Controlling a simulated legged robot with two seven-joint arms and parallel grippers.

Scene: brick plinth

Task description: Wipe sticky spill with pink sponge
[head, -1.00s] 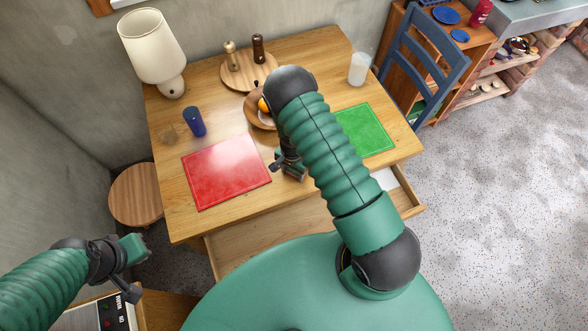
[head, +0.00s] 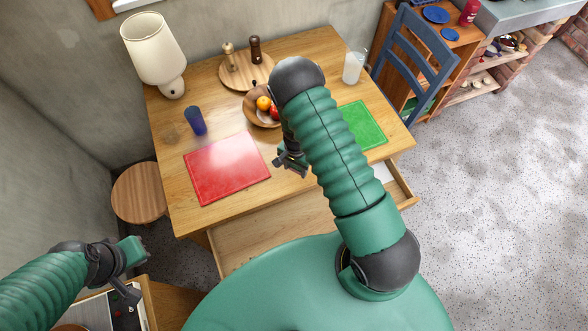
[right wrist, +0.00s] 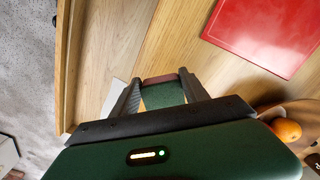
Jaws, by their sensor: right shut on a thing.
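My right gripper (head: 290,165) is low over the table, between the red mat and the green mat. In the right wrist view its fingers (right wrist: 163,97) are shut on a small block with a dull pink edge and a green face, which looks like the sponge (right wrist: 163,94). The arm mostly hides the sponge in the head view. I cannot make out a clear spill; a faint brownish patch seems to lie left of the blue cup (head: 195,121). My left gripper (head: 128,272) is at the lower left, away from the table, with its fingers apart and empty.
The wooden table (head: 200,220) holds a red mat (head: 227,168), green mat (head: 362,126), lamp (head: 153,45), fruit bowl (head: 252,100), round board with mills (head: 235,75) and glass (head: 353,67). The drawer (head: 290,228) is open at the front. A stool (head: 139,192) stands left.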

